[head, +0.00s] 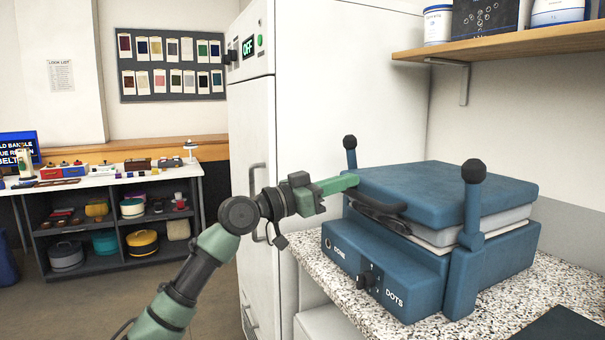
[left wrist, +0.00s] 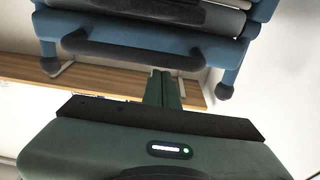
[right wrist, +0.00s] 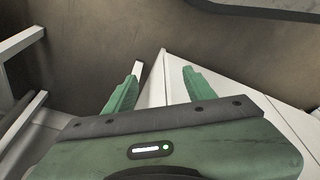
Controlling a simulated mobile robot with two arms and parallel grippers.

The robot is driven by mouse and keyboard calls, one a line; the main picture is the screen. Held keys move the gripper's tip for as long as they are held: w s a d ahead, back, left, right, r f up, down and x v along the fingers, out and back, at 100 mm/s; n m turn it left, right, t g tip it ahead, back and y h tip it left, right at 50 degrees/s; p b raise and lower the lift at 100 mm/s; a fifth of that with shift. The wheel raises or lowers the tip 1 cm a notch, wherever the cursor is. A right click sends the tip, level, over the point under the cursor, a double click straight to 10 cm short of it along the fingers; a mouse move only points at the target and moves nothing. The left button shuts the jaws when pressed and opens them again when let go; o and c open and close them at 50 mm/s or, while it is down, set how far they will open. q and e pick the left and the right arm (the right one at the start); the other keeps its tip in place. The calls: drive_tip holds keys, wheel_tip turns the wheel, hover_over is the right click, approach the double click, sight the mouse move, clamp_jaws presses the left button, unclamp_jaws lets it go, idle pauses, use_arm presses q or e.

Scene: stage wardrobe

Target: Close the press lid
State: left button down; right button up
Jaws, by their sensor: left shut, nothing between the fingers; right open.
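The blue press (head: 400,285) stands on the speckled counter. Its lid (head: 440,187) lies level, low over the base, with pale pads between them; I cannot tell whether the pads fully meet. The lid's dark handle (head: 378,211) juts out at the front, and it also shows in the left wrist view (left wrist: 130,52). My left gripper (head: 342,183) is shut and empty, its green fingertips at the lid's front left edge near the handle; contact is unclear. My right gripper (right wrist: 156,88) is open and empty in the right wrist view, outside the head view.
A tall white cabinet (head: 350,80) stands behind and left of the press. A wooden shelf (head: 510,43) with tins hangs above it at the right. The speckled counter (head: 325,278) has a little bare room around the press. A dark flat item (head: 562,325) lies front right.

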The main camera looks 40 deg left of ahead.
drive_tip(key=s+f+p, duration=0.2)
drive_tip(key=s+f, duration=0.2)
drive_tip(key=f, duration=0.2)
use_arm(q)
drive_tip(key=s+a+r+b, duration=0.1)
drive_tip(key=s+a+b, duration=0.2)
drive_tip(key=s, duration=0.6)
drive_tip(key=shift+s+a+r, duration=0.15)
drive_tip(key=shift+a+r, duration=0.15)
use_arm(e)
drive_tip(key=w+r, duration=0.4)
drive_tip(key=r, duration=0.5)
drive_tip(key=shift+w+a, duration=0.25)
drive_tip(key=shift+s, duration=0.1)
